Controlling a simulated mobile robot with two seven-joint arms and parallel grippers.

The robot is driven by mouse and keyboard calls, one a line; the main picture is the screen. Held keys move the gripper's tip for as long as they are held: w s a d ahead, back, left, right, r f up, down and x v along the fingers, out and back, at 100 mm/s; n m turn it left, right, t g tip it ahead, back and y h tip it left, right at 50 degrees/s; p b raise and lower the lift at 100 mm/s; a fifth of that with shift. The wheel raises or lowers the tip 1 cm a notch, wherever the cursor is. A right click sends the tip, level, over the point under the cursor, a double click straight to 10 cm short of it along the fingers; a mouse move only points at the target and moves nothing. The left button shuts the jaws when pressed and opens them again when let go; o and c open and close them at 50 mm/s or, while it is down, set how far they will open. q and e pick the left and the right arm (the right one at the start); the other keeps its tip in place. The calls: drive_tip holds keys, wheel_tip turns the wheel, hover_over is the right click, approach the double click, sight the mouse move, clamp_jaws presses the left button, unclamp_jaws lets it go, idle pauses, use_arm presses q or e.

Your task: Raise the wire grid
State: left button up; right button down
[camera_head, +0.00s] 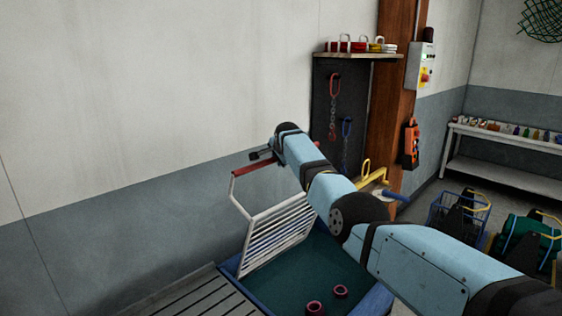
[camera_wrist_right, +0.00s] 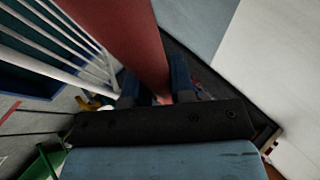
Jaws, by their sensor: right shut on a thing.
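The wire grid (camera_head: 275,237) has white bars and stands tilted up over a blue-rimmed tank (camera_head: 372,303). Its red handle bar (camera_head: 250,169) is at the top, joined to the grid by a white side rod. My right gripper (camera_head: 262,155) is at the red bar, partly hidden by its own arm. In the right wrist view, the fingers (camera_wrist_right: 155,92) are on either side of the red bar (camera_wrist_right: 128,35), shut on it. The white grid bars (camera_wrist_right: 62,42) run beside it at upper left. My left gripper is not in view.
Two dark red rings (camera_head: 340,291) lie in the tank. A slatted grey surface (camera_head: 185,300) adjoins it at left. A shelf (camera_head: 355,54) and hanging chain (camera_head: 333,105) are on the back wall. Baskets (camera_head: 460,215) and a bench (camera_head: 510,140) stand at right.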

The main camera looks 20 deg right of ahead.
drive_tip(key=shift+w+a, duration=0.15)
drive_tip(key=shift+w, duration=0.3)
drive_tip(key=c, duration=1)
unclamp_jaws()
drive_tip(key=shift+o, duration=0.2)
drive_tip(key=shift+r, duration=0.1)
drive_tip(key=shift+v, duration=0.95)
drive_tip(key=b+v, duration=0.2)
drive_tip(key=v, duration=1)
